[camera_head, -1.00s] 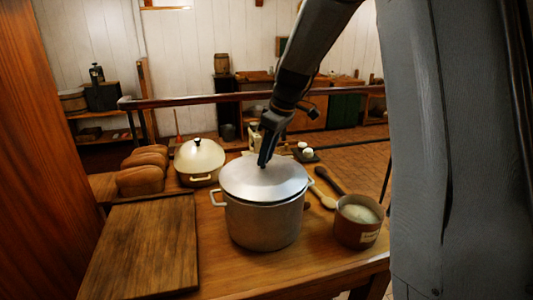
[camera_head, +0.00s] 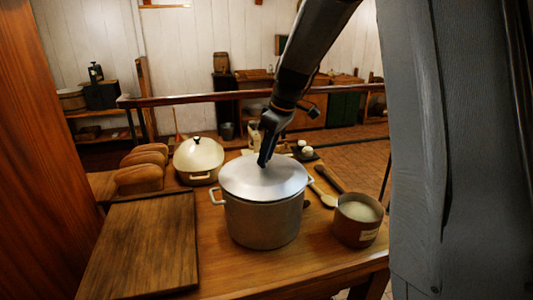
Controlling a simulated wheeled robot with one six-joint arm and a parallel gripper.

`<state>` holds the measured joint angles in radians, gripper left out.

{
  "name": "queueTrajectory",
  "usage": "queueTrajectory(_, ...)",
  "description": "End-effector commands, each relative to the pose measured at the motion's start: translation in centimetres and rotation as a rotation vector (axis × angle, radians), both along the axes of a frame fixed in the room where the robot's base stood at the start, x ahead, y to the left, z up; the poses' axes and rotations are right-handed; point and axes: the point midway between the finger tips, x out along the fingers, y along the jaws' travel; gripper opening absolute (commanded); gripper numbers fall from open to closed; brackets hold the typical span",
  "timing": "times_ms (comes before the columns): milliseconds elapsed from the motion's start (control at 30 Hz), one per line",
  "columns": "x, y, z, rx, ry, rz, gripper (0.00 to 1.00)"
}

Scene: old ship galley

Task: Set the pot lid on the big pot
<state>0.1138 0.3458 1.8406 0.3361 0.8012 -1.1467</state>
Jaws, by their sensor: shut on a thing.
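The big pot (camera_head: 262,222) is a grey metal pot with side handles, standing upright on the wooden table. The pot lid (camera_head: 244,181) is a shiny grey disc. It lies over the pot's mouth and looks level and roughly centred; from this view I cannot tell whether it is fully seated on the rim. My gripper (camera_head: 264,161) points down from above and is shut on the lid's knob at its middle. The knob is mostly hidden by the fingers.
A cutting board (camera_head: 140,245) lies left of the pot. Bread loaves (camera_head: 140,178) and a cream lidded pot (camera_head: 198,158) stand behind. A copper-brown container (camera_head: 356,222) and wooden spoons (camera_head: 324,196) are at right. A rail (camera_head: 190,99) runs behind the table.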

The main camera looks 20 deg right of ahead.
Motion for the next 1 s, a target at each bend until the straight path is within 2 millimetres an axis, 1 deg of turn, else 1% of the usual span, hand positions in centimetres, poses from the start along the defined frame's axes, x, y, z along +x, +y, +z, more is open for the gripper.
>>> queueTrajectory(800,0.05,-0.01,-0.54,0.0,-0.001,0.0,0.0)
queueTrajectory(833,0.05,-0.01,-0.54,0.0,-0.001,0.0,0.3)
queueTrajectory(933,0.04,-0.01,-0.54,0.0,-0.001,0.0,0.47)
queueTrajectory(1000,0.04,0.0,-0.55,0.0,-0.001,0.0,0.47)
